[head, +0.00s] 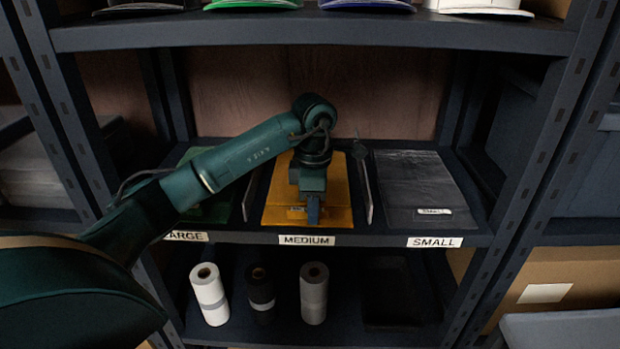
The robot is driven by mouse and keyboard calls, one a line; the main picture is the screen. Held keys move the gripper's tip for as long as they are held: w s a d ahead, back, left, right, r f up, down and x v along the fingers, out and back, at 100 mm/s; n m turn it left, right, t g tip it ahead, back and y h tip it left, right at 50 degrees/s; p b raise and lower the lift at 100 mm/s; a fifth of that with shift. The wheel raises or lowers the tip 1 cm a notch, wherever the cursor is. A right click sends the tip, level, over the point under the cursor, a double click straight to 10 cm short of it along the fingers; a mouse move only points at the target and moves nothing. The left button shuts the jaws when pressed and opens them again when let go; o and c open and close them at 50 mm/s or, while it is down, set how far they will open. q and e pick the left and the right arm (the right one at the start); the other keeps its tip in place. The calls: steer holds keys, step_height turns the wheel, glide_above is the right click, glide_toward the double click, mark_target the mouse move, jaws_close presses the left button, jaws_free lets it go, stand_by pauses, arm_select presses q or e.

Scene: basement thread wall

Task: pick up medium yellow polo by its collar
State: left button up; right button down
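The yellow polo (338,192) lies folded flat in the middle section of the shelf, behind the label reading MEDIUM (307,240). My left arm comes in from the left and bends down over it. My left gripper (313,212) points down at the front middle of the polo and hides part of it. The collar cannot be made out clearly. Whether the fingers are apart, shut or touching the cloth cannot be told from this view. My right gripper is not in view.
Thin upright dividers (363,185) flank the polo. A green item (215,208) lies left by the LARGE label, partly behind my arm. A dark packet (425,185) lies right by the SMALL label (434,242). A shelf board (330,33) is above; several rolls (314,290) stand below.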

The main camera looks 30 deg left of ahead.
arm_select(q)
steer(key=shift+c, duration=0.3)
jaws_close()
steer(key=shift+r, duration=0.1)
